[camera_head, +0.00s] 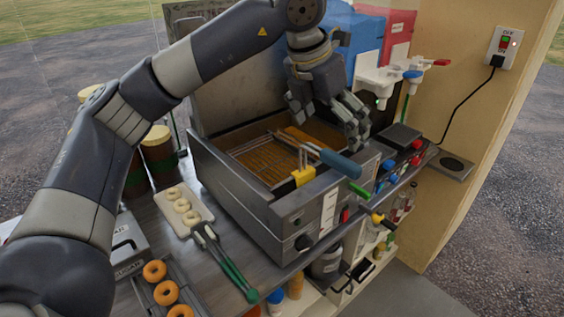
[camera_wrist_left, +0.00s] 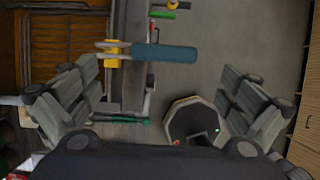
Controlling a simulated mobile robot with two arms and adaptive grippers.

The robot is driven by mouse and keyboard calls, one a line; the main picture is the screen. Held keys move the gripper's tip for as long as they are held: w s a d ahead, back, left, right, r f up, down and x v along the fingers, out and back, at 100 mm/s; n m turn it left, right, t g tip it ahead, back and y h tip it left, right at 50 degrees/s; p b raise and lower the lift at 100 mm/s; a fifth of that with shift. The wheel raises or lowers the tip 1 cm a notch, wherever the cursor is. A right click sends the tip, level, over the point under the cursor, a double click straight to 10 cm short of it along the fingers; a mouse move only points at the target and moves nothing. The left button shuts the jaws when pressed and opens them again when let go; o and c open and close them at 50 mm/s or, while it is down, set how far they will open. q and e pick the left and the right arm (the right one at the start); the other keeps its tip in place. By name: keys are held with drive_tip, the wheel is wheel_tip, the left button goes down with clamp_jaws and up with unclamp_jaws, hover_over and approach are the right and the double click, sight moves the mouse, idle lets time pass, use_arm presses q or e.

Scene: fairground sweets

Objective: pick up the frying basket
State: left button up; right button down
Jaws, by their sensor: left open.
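The frying basket (camera_head: 268,160) is a wire mesh basket sitting in the oil of the steel fryer (camera_head: 240,200). Its blue handle (camera_head: 340,163) sticks out over the fryer's front edge, by a yellow piece (camera_head: 303,177). My left gripper (camera_head: 328,134) is open and empty above the basket, near the handle. In the left wrist view, the handle (camera_wrist_left: 165,52) lies ahead, across the gap between the open fingers (camera_wrist_left: 158,98), and the mesh (camera_wrist_left: 60,38) is at upper left. The handle looks apart from the fingers. My right gripper is not in view.
A tray of pale rings (camera_head: 172,190) and green-handled tongs (camera_head: 228,265) lie left of the fryer. Browned doughnuts (camera_head: 155,270) sit at lower left. Blue and red dispensers (camera_head: 352,40) stand behind the gripper. A green handle (camera_head: 360,191) sticks out below the basket's handle.

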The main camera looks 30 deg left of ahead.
sight(338, 159)
use_arm(q)
drive_tip(key=x, duration=0.3)
drive_tip(key=shift+w+f+p, duration=0.1)
drive_tip(key=shift+f+p, duration=0.1)
drive_tip(key=shift+p, duration=0.1)
drive_tip(key=shift+w+d+f+p, duration=0.1)
drive_tip(key=shift+d+f+p, duration=0.1)
drive_tip(key=shift+f+p, duration=0.35)
drive_tip(key=p+x, duration=0.1)
drive_tip(key=x, duration=0.2)
drive_tip(key=shift+d+f+p, duration=0.15)
drive_tip(key=shift+f+p, duration=0.15)
drive_tip(key=shift+p, duration=0.05)
drive_tip(key=shift+w+f, duration=0.1)
drive_tip(key=shift+f, duration=0.3)
drive_tip(key=shift+d, duration=0.1)
drive_tip(key=c, duration=1.6)
drive_tip(key=shift+o, duration=0.2)
drive_tip(key=shift+s+r, duration=0.1)
drive_tip(key=shift+s, duration=0.1)
